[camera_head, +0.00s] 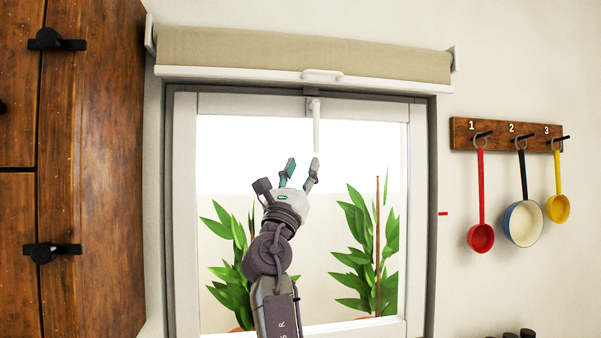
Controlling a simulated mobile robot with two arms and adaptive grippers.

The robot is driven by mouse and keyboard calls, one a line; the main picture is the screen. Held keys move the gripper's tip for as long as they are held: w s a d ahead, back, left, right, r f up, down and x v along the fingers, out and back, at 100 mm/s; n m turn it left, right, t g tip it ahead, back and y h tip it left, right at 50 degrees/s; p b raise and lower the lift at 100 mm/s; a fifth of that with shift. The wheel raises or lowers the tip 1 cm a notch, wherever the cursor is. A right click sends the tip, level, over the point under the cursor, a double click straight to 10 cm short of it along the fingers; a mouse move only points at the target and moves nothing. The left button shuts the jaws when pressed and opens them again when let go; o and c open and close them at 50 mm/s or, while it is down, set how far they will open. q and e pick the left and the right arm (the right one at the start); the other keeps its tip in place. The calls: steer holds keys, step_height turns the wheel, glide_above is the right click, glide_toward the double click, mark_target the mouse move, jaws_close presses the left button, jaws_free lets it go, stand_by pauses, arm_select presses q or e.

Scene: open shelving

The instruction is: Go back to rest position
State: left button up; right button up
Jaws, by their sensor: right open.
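My right gripper (299,174) is raised in front of the window, near the middle of the picture. Its fingers point up and stand apart, with nothing between them. The white window handle (316,125) hangs down from the top of the window frame, just above the fingertips; I cannot tell whether they touch. The window (185,220) looks shut, with a grey outer frame. My left gripper is not in view.
A rolled beige blind (300,52) with a white bar is above the window. A wooden cabinet (95,170) with black handles stands at left. At right, a red ladle (481,237), a blue-rimmed pan (523,223) and a yellow ladle (558,208) hang from a numbered rack (461,132).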

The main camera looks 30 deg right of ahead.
steer(key=shift+s+a+f, duration=0.15)
steer(key=shift+s+f, duration=0.05)
steer(key=shift+f, duration=0.1)
